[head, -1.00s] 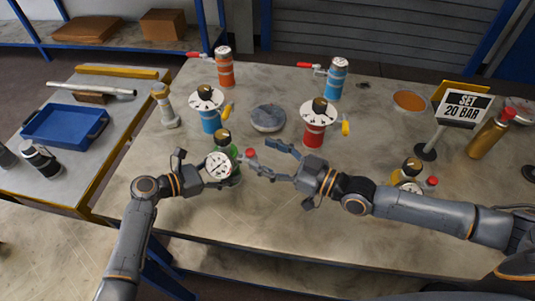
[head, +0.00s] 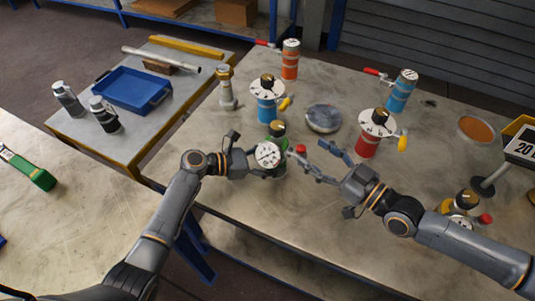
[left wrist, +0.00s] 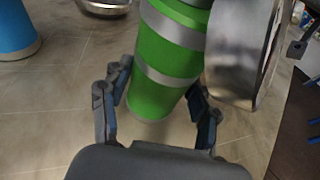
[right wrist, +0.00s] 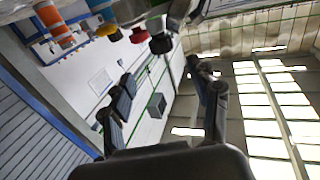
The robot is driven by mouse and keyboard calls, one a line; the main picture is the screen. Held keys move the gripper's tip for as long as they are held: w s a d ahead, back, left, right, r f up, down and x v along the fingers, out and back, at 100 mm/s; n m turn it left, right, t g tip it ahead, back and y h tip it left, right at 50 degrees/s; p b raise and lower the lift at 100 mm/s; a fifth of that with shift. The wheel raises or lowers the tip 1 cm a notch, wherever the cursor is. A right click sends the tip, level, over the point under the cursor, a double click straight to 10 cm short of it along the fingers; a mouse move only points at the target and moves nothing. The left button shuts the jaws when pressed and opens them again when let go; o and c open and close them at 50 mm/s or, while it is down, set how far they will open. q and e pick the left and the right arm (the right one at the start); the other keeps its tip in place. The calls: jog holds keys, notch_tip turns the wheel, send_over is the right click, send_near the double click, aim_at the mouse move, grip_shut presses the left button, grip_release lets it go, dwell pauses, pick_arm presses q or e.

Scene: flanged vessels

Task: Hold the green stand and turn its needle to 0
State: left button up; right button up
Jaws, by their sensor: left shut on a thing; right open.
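The green stand (head: 284,142) stands near the front edge of the table, with a black knob on top and a white-faced gauge (head: 268,155) on its near side. The gauge needle's reading is too small to tell. A red knob (head: 301,149) sticks out at its right. My left gripper (head: 250,160) is shut on the stand from the left; in the left wrist view the fingers (left wrist: 158,112) close around the green-and-silver body (left wrist: 165,60). My right gripper (head: 316,160) is open, its fingertips just right of the red knob. The right wrist view shows its fingers apart and empty (right wrist: 160,98).
A red vessel (head: 367,145) and a blue vessel (head: 265,108) stand behind, with a grey round lid (head: 323,118) between them. A yellow-topped vessel (head: 462,204) is near my right forearm. A side table holds a blue tray (head: 132,90).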

pick_arm(q)
jog(key=o, duration=1.1)
jog(key=shift+a, duration=0.1)
jog(key=v, duration=1.2)
jog(key=shift+s, duration=0.1)
